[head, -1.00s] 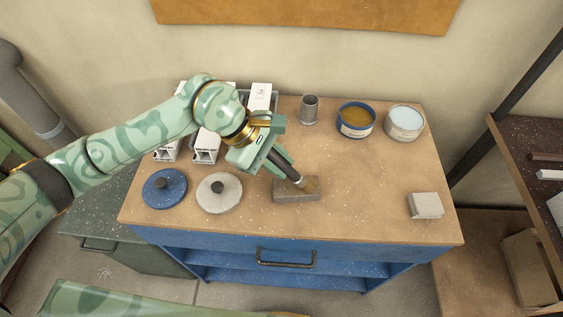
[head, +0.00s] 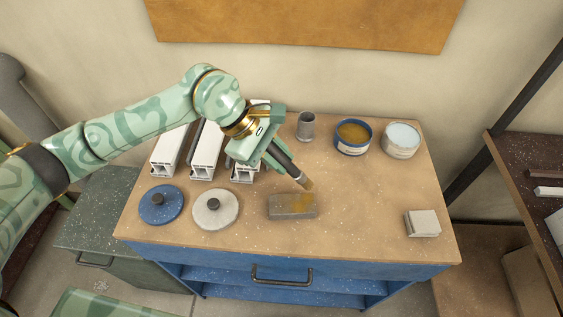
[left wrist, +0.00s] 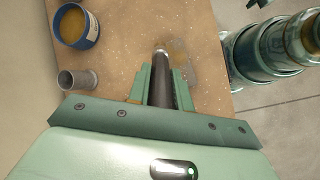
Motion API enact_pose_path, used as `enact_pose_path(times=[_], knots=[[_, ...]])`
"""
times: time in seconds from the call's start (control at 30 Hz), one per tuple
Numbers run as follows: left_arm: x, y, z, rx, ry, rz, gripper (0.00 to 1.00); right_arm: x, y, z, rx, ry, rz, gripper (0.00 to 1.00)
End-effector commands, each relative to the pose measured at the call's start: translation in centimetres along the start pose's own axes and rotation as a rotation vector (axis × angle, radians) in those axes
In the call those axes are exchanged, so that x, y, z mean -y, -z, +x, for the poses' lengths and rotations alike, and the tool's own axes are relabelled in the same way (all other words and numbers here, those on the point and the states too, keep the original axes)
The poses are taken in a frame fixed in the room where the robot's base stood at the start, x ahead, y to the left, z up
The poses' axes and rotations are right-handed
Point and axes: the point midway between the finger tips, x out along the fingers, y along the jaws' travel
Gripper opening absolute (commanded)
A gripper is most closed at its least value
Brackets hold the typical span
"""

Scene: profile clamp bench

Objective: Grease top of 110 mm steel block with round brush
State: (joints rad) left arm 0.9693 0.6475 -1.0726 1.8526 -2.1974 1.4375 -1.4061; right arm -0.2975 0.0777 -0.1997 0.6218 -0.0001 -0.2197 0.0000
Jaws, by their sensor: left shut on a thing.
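My left gripper (head: 268,152) is shut on the dark handle of the round brush (head: 287,166), which also shows between the fingers in the left wrist view (left wrist: 161,84). The brush tilts down to the right, and its brownish tip is just above and behind the right end of the steel block (head: 293,206). The grey block lies flat near the bench's front edge, with yellow-brown grease on part of its top. A blue tin of yellow-brown grease (head: 353,137) stands open at the back; it also shows in the left wrist view (left wrist: 76,26). My right gripper is not seen.
A grey metal cup (head: 306,126) and an open tin with pale blue contents (head: 401,140) stand at the back. White profiles (head: 207,150) lie behind a blue lid (head: 161,204) and a grey lid (head: 215,209). A smaller pale block (head: 422,223) sits front right. The bench's middle right is clear.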

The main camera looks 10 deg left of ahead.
Motion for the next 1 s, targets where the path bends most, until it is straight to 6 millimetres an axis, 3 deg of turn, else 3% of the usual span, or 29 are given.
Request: enact_pose_path(times=[0.5, 1.0], knots=[[-1.4, -1.6, -4.3, -0.005, -0.009, -0.012, 0.00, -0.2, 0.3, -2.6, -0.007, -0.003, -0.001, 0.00], [-1.5, -1.6, -4.4, -0.005, -0.009, -0.014, 0.00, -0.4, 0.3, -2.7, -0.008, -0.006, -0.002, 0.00]])
